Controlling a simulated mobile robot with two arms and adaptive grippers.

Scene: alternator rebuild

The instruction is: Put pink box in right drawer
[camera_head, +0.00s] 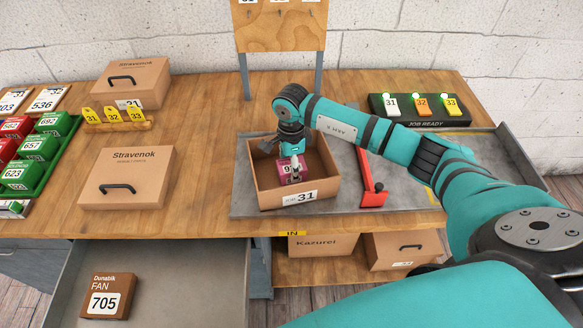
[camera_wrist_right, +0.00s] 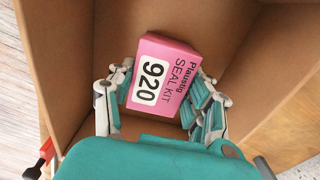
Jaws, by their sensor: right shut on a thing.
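The pink box (camera_head: 297,166), labelled Plaustig SEAL KIT 920, is inside the open cardboard carton (camera_head: 253,180) marked 31. My right gripper (camera_head: 291,157) reaches down into that carton and is shut on the pink box. In the right wrist view, the pink box (camera_wrist_right: 172,62) sits tilted between the two fingers (camera_wrist_right: 162,95), with the carton walls around it. An open grey drawer (camera_head: 190,285) is at the bottom left, below the tabletop, with a brown FAN 705 box (camera_head: 108,296) in its left part. My left gripper is not in view.
Closed Stravenok cartons (camera_head: 128,178) and green bins (camera_head: 50,150) stand on the left. Much of the open drawer's floor is clear.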

